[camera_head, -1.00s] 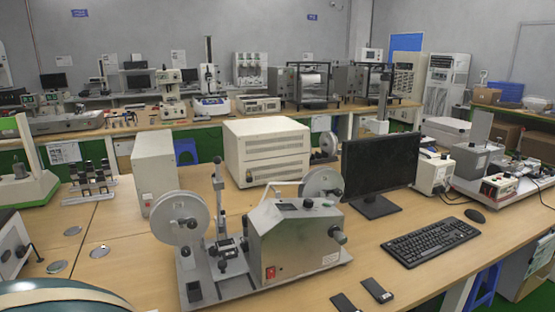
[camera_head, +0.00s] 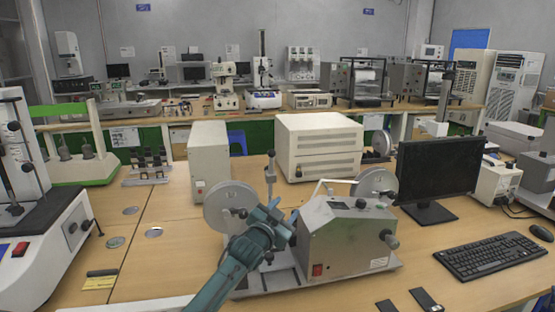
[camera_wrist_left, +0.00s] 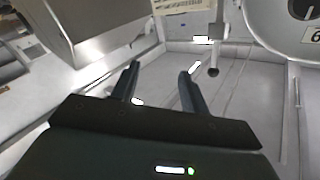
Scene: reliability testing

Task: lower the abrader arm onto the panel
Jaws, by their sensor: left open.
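The abrader machine has a grey metal housing (camera_head: 347,238) with a red switch, two pale reels and a flat base plate (camera_head: 374,270). A thin upright post (camera_head: 270,176) with dark fittings rises between the left reel (camera_head: 230,206) and the housing. I cannot tell for sure which part is the abrader arm or the panel. My teal left gripper (camera_head: 284,220) is in front of the post and left of the housing, hiding the post's lower part. In the left wrist view, its fingers (camera_wrist_left: 158,82) are apart with nothing between them. A dark-tipped rod (camera_wrist_left: 213,70) hangs right of them.
A monitor (camera_head: 439,174) and keyboard (camera_head: 495,257) lie to the right of the machine. A white two-tier box (camera_head: 320,148) and a narrow white box (camera_head: 209,163) stand behind.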

